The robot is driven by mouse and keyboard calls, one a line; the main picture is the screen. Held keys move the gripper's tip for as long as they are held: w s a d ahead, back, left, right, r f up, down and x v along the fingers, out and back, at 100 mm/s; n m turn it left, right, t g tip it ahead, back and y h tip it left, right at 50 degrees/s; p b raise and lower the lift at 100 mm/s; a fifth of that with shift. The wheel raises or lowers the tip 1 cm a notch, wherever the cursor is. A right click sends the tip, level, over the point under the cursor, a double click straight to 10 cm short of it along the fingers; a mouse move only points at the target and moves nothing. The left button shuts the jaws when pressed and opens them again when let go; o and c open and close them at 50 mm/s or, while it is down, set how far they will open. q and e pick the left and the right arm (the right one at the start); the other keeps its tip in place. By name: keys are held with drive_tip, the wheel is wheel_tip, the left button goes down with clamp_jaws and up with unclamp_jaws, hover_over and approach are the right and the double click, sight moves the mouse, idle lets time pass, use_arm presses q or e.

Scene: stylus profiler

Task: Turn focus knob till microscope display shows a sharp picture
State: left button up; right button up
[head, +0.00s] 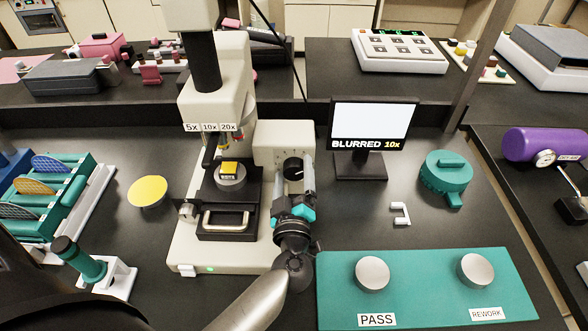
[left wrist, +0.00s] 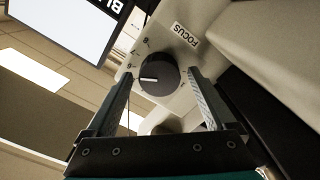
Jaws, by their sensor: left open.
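The focus knob (head: 293,168) is a black dial with a white pointer line on the right side of the white microscope (head: 235,70). In the left wrist view the knob (left wrist: 160,75) sits below a FOCUS label, with small marks around it. My left gripper (head: 295,175) is open, its fingers on either side of the knob and apart from it. The gripper (left wrist: 158,88) shows the knob between and beyond its fingertips. The microscope display (head: 372,122) has a blank white screen and reads "BLURRED 10x". My right gripper is not in view.
A yellow sample (head: 229,168) sits on the stage. A yellow disc (head: 147,191) lies to the left. A teal mat (head: 425,285) with PASS and REWORK discs is at front right. A teal round container (head: 446,175) and a small white bracket (head: 401,213) stand right of the knob.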

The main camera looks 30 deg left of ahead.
use_arm(q)
drive_tip(key=shift+s, duration=0.1)
drive_tip(key=shift+c, duration=1.2)
drive_tip(key=c, duration=1.1)
drive_tip(key=shift+c, duration=0.2)
drive_tip(key=shift+n, duration=0.5)
drive_tip(key=shift+n+p, duration=0.3)
drive_tip(key=shift+n, duration=2.1)
